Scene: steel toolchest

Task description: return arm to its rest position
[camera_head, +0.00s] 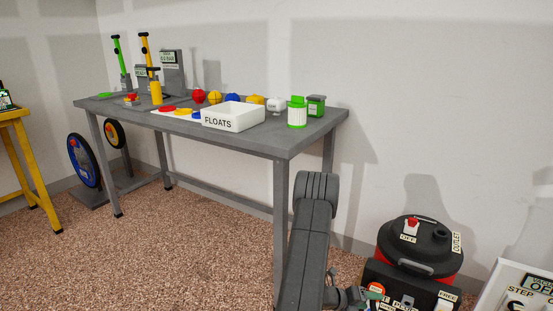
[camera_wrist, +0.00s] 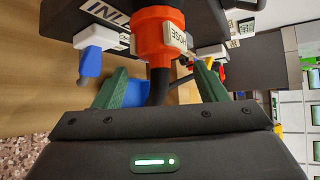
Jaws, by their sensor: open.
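My arm (camera_head: 309,240) rises at the lower middle of the head view, in front of the table's right end. My gripper (camera_wrist: 161,72) shows in the wrist view with its two green fingers spread apart. Beyond and between the fingers is an orange fitting (camera_wrist: 158,30) labelled HOSE, with a black hose (camera_wrist: 158,86) running down from it. The fingers do not appear closed on it.
A grey table (camera_head: 262,142) holds a white FLOATS bin (camera_head: 232,118) and coloured floats. A black and red machine (camera_head: 418,247) stands right of my arm, near a white STEP panel (camera_head: 520,292). In the wrist view, a blue lever (camera_wrist: 90,62) is left of the fitting. Carpet left of my arm is clear.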

